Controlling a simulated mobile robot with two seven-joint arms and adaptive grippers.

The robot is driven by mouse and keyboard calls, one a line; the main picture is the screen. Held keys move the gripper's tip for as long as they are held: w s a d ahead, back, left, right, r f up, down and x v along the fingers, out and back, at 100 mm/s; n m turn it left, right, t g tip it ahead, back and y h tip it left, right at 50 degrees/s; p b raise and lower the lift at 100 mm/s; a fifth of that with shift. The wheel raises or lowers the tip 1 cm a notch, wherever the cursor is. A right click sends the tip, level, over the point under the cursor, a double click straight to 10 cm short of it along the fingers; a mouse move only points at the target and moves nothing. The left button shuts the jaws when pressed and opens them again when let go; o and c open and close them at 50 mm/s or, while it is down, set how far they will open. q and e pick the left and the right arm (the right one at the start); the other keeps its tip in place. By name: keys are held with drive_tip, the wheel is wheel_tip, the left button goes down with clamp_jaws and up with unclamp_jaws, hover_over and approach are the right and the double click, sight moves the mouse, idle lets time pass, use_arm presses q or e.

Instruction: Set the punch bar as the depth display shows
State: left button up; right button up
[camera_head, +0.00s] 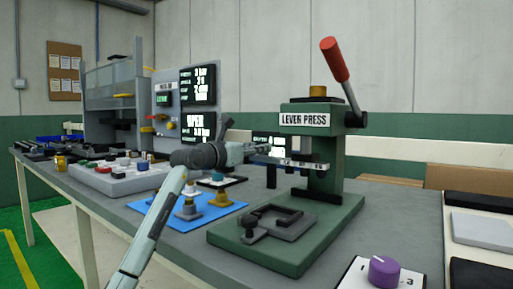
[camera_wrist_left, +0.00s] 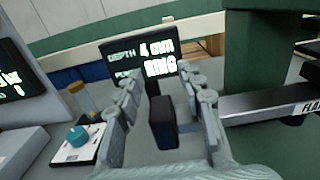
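The punch bar (camera_head: 300,165) is a pale labelled bar crossing the front of the green lever press (camera_head: 315,125). In the left wrist view the bar (camera_wrist_left: 275,101) runs in from the right, its label cut off after "FLA". My left gripper (camera_head: 250,152) is at the bar's left end. Its fingers (camera_wrist_left: 165,105) are apart, with a dark upright block (camera_wrist_left: 163,122) between them and gaps at both sides. I cannot tell whether the block joins the bar. The depth display (camera_wrist_left: 140,52) reads "4 mm", with a partly hidden line below ending "RING". My right gripper is not seen.
The press has a raised red lever (camera_head: 335,60) and a base with a dark fixture (camera_head: 280,222). A blue mat (camera_head: 215,214) with small posts lies left. A purple knob (camera_head: 383,271) is at front right. Screens (camera_head: 198,85) and a grey tray (camera_head: 115,180) stand farther left.

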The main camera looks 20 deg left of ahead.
use_arm(q)
drive_tip(key=shift+w, duration=0.15)
drive_tip(key=shift+c, duration=0.5)
clamp_jaws()
